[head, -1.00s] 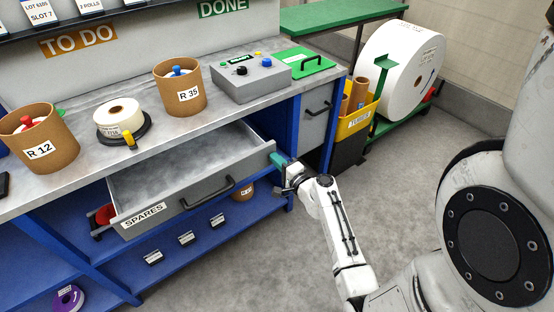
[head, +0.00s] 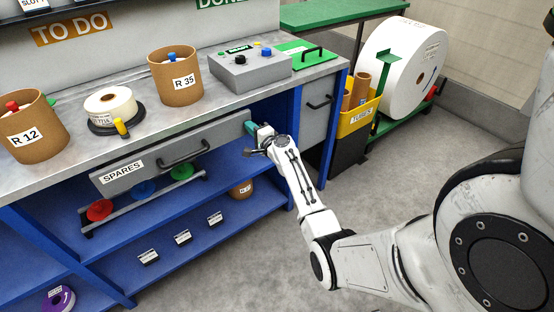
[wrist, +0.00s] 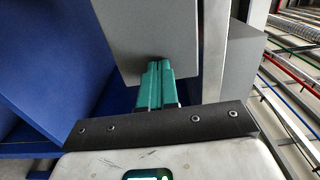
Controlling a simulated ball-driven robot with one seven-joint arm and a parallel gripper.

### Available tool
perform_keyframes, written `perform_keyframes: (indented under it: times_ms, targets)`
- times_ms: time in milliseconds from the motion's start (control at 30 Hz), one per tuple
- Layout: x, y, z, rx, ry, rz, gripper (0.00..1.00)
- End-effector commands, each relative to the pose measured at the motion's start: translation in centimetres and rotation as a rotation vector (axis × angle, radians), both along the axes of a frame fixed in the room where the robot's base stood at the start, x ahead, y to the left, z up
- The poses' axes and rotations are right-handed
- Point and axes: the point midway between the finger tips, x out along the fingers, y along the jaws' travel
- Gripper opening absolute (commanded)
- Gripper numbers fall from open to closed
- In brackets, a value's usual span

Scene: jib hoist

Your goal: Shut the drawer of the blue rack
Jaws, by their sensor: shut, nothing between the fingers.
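The blue rack (head: 292,130) is a bench with a grey top and blue shelves below. Its grey SPARES drawer (head: 140,166) sits just under the top, and its inside no longer shows in the head view. The drawer front seems close to the bench edge; whether it is fully flush I cannot tell. A dark bar handle (head: 184,155) is on the front. My gripper (head: 250,129) has its teal fingers shut and empty at the right end of the drawer front. In the wrist view the fingertips (wrist: 158,68) meet the grey drawer front (wrist: 150,35), apparently touching it.
Tubs R 12 (head: 33,130) and R 35 (head: 175,78), a white roll (head: 110,106) and a grey control box (head: 250,70) stand on the top. A second grey drawer (head: 318,103) is at the right. A yellow tube bin (head: 358,118) stands beyond it. The floor at the front is clear.

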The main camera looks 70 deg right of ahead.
Motion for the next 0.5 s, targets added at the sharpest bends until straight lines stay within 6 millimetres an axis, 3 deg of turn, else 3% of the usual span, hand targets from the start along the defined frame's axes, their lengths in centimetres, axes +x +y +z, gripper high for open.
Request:
perform_keyframes:
  times_ms: [33, 200, 500]
  targets:
    - [1.3, -0.7, -0.5, -0.003, -0.003, 0.003, 0.0]
    - [4.3, -2.8, -0.5, -0.002, -0.002, 0.001, 0.0]
    - [7.1, -4.8, -0.3, 0.001, -0.001, 0.0, 0.0]
